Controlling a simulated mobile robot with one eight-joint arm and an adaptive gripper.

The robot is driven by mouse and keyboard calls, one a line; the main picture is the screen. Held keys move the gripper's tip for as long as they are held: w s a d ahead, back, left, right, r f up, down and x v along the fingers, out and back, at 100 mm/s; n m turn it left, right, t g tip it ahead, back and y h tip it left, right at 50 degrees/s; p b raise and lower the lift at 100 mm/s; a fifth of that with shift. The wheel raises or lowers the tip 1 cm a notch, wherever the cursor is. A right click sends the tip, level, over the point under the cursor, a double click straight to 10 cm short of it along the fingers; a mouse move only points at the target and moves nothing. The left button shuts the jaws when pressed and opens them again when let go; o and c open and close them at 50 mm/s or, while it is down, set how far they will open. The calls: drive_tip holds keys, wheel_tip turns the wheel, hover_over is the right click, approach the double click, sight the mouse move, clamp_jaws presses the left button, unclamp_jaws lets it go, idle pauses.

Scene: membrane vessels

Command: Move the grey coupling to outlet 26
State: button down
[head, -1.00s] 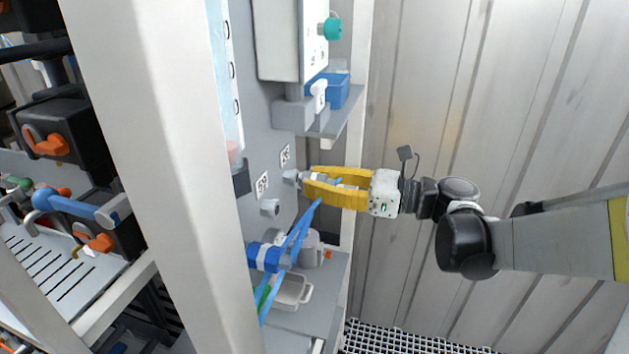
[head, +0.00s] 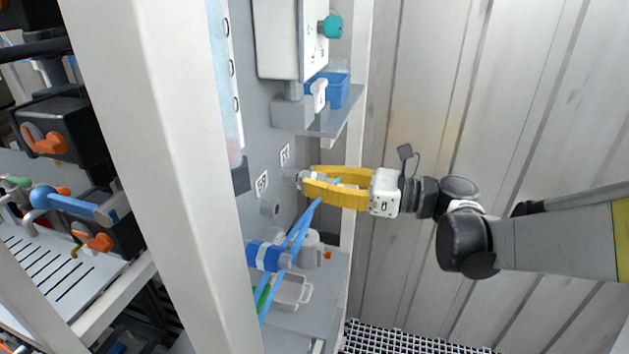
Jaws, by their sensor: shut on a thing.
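My gripper (head: 308,182) has yellow fingers and is shut on the grey coupling (head: 305,176). The fingers hide most of the coupling. It sits right at an outlet stub on the grey panel (head: 285,215), beside the upper small marked label (head: 284,155); I cannot tell whether it is seated on the stub. A blue hose (head: 306,220) hangs from the gripper area down to the lower left. A second grey outlet stub (head: 270,208) is lower left, bare, below another label (head: 262,184). The label numbers are too small to read.
A shelf (head: 325,128) with a blue bin (head: 330,90) juts out above my gripper. Below are a blue-banded cylinder (head: 264,256) and a grey tray (head: 292,292) on a lower shelf. A white post (head: 165,170) stands at left. A corrugated wall (head: 450,90) is behind my arm.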

drive_tip(key=shift+w+a, duration=0.25)
drive_tip(key=shift+a, duration=0.3)
idle(0.4)
drive_tip(key=c, duration=1.2)
unclamp_jaws()
drive_tip(key=v, duration=1.2)
